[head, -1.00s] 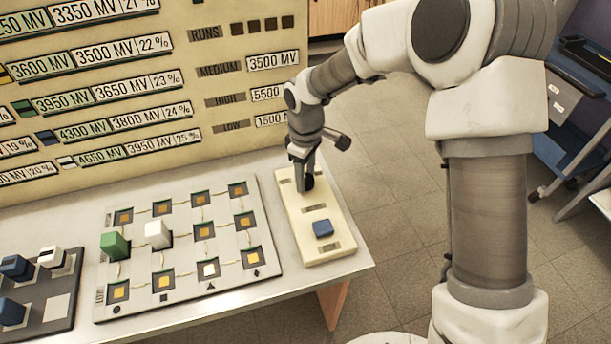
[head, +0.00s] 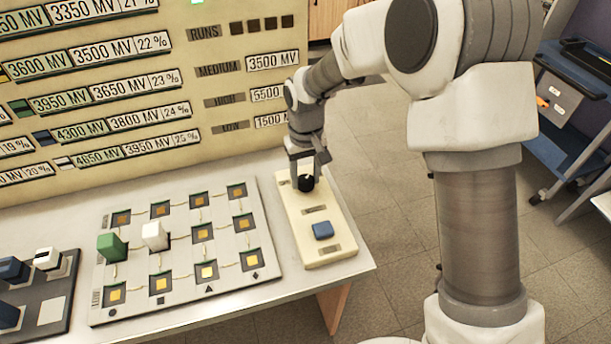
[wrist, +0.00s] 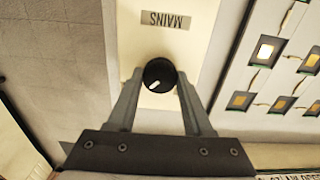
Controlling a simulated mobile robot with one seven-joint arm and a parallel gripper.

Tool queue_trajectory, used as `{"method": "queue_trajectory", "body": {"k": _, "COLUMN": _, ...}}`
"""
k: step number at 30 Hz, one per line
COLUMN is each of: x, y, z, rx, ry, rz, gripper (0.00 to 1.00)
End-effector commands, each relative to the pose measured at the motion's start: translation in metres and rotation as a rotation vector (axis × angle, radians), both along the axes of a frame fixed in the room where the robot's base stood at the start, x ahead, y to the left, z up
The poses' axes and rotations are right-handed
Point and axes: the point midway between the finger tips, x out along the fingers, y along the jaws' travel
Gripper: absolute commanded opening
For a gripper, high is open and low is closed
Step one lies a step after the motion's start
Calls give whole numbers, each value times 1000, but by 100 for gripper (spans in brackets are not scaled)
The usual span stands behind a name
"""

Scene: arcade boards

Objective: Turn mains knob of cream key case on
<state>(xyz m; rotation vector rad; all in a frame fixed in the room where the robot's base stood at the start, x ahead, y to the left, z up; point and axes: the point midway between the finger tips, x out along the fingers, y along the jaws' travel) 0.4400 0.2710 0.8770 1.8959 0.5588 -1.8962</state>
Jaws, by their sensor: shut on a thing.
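The cream key case (head: 336,241) stands at the right end of the table, with a blue key (head: 322,230) on its near half. The black mains knob (head: 306,183) is on its far half. In the wrist view the knob (wrist: 160,75) shows a white pointer mark aimed toward the lower left, and the MAINS label (wrist: 166,20) is beside it. My gripper (head: 307,178) reaches down from above at the knob. In the wrist view its two fingers (wrist: 159,80) are shut on the knob, one on each side.
Left of the case lies a pale grey board (head: 186,296) with several square sockets, a green block (head: 111,247) and a white block (head: 154,236). A dark grey tray (head: 55,311) with blocks is at the far left. A cream panel of value plates (head: 230,82) stands behind.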

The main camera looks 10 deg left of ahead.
Motion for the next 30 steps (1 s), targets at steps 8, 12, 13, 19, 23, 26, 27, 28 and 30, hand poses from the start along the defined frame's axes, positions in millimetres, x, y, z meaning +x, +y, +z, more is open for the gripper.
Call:
{"method": "queue_trajectory", "body": {"k": 8, "x": 0, "y": 0, "z": 0, "rx": -1, "ry": 0, "rz": -39, "gripper": 0}}
{"method": "queue_trajectory", "body": {"k": 12, "x": 0, "y": 0, "z": 0, "rx": -1, "ry": 1, "rz": -42, "gripper": 0}}
{"method": "queue_trajectory", "body": {"k": 13, "x": 0, "y": 0, "z": 0, "rx": -1, "ry": 1, "rz": -42, "gripper": 0}}
{"method": "queue_trajectory", "body": {"k": 19, "x": 0, "y": 0, "z": 0, "rx": -1, "ry": 1, "rz": -43, "gripper": 54}}
{"method": "queue_trajectory", "body": {"k": 23, "x": 0, "y": 0, "z": 0, "rx": -1, "ry": 1, "rz": -41, "gripper": 78}}
{"method": "queue_trajectory", "body": {"k": 26, "x": 0, "y": 0, "z": 0, "rx": 0, "ry": 0, "rz": -40, "gripper": 81}}
{"method": "queue_trajectory", "body": {"k": 27, "x": 0, "y": 0, "z": 0, "rx": 0, "ry": 0, "rz": -40, "gripper": 81}}
{"method": "queue_trajectory", "body": {"k": 28, "x": 0, "y": 0, "z": 0, "rx": 0, "ry": 0, "rz": -40, "gripper": 81}}
{"method": "queue_trajectory", "body": {"k": 30, "x": 0, "y": 0, "z": 0, "rx": 0, "ry": 0, "rz": -39, "gripper": 81}}
